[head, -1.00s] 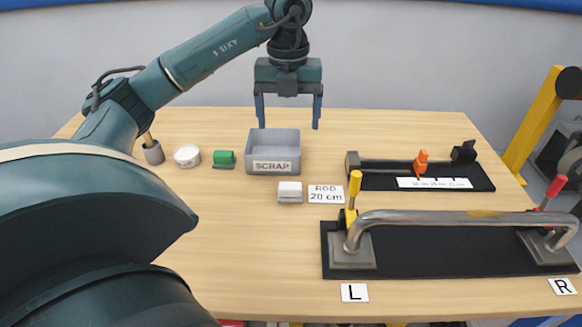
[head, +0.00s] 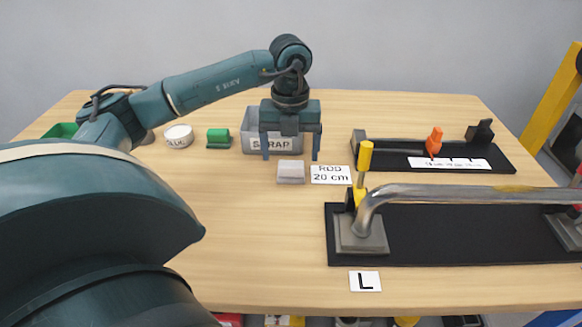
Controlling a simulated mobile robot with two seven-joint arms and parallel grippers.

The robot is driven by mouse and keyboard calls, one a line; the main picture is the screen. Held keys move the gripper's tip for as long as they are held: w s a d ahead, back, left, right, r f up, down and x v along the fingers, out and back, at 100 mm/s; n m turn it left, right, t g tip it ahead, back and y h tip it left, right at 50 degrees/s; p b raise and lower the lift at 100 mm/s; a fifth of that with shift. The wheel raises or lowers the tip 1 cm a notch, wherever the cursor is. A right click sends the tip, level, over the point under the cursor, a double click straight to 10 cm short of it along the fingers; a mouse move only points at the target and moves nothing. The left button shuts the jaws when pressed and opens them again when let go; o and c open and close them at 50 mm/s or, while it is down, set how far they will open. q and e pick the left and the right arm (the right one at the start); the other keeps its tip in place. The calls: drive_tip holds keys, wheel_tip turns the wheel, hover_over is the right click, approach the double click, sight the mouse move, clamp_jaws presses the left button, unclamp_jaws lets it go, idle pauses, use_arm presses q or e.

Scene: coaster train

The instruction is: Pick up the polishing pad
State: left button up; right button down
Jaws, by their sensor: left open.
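The polishing pad (head: 290,172) looks to be the small whitish-grey block lying on the table, left of the "ROD 20 cm" card. My left gripper (head: 290,154) is open and empty, with its fingers pointing down. In the head view its fingertips appear just above and to either side of the pad, apart from it as far as I can tell. My right gripper is out of view.
Behind the gripper stands the grey SCRAP box (head: 252,131). A green item (head: 218,139) and a white round tub (head: 178,136) lie to its left. The "ROD 20 cm" card (head: 331,175) is close beside the pad. A bent metal tube (head: 450,194) in a black fixture (head: 460,240) occupies the right; the front-left table is clear.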

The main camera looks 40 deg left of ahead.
sight(291, 164)
use_arm(q)
drive_tip(key=shift+w+a+f, duration=0.1)
drive_tip(key=shift+w+f, duration=0.05)
drive_tip(key=shift+f, duration=1.2)
drive_tip(key=shift+w+a+f, duration=0.1)
drive_tip(key=shift+w+f, duration=0.05)
drive_tip(key=shift+f, duration=1.15)
drive_tip(key=c, duration=1.1)
